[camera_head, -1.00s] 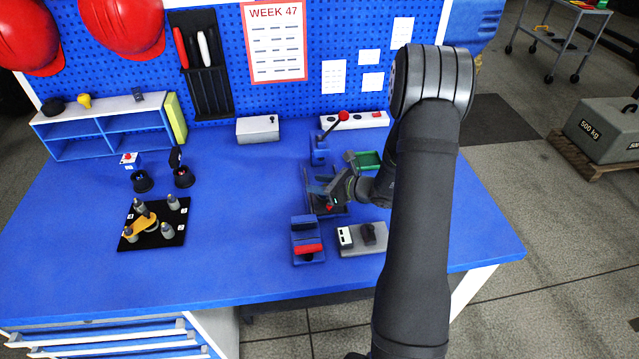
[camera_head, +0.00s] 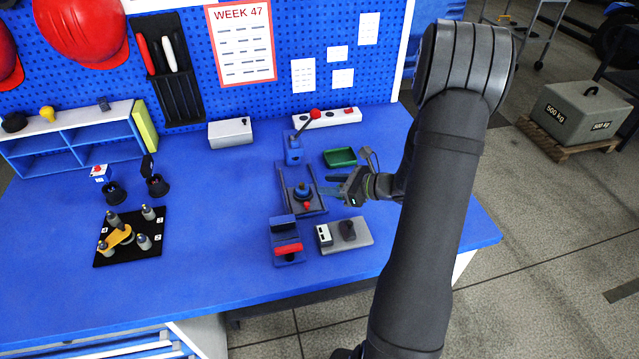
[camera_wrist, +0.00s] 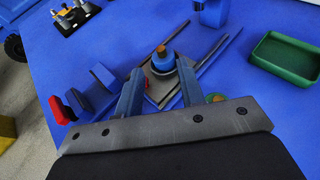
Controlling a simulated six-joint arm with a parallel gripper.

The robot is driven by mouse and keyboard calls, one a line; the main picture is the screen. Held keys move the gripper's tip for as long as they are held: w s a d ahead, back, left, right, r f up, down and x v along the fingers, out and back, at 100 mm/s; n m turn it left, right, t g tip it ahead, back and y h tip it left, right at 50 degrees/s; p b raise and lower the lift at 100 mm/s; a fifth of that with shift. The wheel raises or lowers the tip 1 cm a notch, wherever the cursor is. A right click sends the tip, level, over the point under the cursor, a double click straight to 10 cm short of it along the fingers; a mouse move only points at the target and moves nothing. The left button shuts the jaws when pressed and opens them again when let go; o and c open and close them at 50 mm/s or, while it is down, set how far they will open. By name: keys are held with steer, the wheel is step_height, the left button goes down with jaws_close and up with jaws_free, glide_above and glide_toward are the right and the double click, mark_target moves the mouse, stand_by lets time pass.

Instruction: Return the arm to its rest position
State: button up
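My gripper (camera_head: 328,185) is at the right side of the dark railed fixture (camera_head: 312,208), above the blue bench. Its two blue fingers stand apart in the wrist view (camera_wrist: 161,80), with nothing held between them. A round blue part with an orange-brown top (camera_wrist: 162,56) sits on the fixture, beyond the fingertips. It also shows in the head view (camera_head: 302,191), apart from the fingers. My arm reaches in from the right and hides part of the bench's right side.
A green tray (camera_head: 340,157) lies behind the gripper. A red-knobbed lever (camera_head: 294,148) stands behind the fixture. A blue clamp-like block with a red bar (camera_head: 288,248) and a grey switch box (camera_head: 345,234) are in front.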

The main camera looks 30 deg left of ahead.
mark_target(300, 184)
steer(key=shift+d, duration=0.15)
steer(key=x, duration=1.2)
steer(key=shift+f, duration=0.2)
step_height(300, 184, up, 3)
steer(key=shift+r, duration=0.55)
